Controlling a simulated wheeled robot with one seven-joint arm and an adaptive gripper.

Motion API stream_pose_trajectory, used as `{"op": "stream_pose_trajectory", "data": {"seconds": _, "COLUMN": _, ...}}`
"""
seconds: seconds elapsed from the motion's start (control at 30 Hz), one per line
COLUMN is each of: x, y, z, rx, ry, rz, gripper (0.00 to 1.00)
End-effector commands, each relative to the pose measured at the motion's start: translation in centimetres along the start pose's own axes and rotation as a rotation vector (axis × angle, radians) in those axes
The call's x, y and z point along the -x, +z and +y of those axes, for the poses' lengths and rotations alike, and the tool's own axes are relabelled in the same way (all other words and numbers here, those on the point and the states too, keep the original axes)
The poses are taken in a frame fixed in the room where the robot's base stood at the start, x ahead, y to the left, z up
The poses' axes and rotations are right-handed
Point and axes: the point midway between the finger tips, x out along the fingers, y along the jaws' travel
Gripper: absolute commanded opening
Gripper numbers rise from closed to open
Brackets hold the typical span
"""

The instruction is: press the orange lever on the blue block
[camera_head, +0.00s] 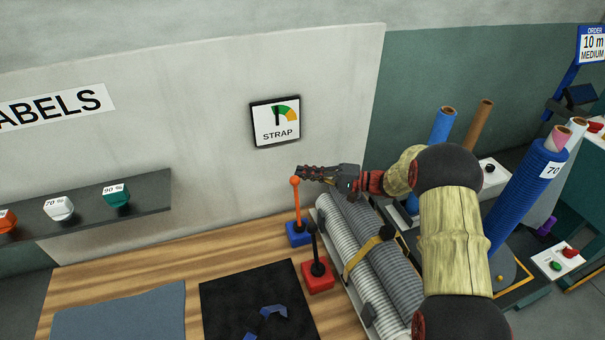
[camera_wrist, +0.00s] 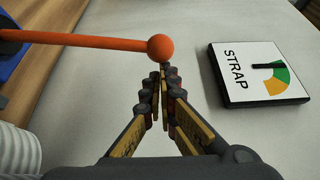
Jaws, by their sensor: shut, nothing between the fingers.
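The orange lever (camera_head: 297,203) stands nearly upright on the blue block (camera_head: 298,234), at the back of the wooden table in the head view. Its round knob is at the top. My gripper (camera_head: 303,172) is shut and empty, with its fingertips close to the knob, just above and to its right. In the wrist view the orange lever (camera_wrist: 85,40) reaches in from the left, and its knob lies just beyond the tips of my gripper (camera_wrist: 163,72). I cannot tell whether they touch. Only part of the blue block (camera_wrist: 12,45) shows there, at the left edge.
A black lever on a red block (camera_head: 318,276) stands in front of the blue block. Grey rolls (camera_head: 365,245) with a yellow strap lie to the right. The STRAP gauge (camera_head: 275,121) hangs on the wall behind. A dark mat (camera_head: 240,300) lies in front.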

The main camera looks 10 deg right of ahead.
Motion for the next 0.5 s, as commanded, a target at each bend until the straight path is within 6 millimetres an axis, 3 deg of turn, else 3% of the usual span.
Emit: {"op": "stream_pose_trajectory", "data": {"seconds": 0.5, "x": 3.6, "y": 6.2, "z": -1.1, "rx": -0.002, "ry": 0.001, "rz": 0.001, "gripper": 0.00}}
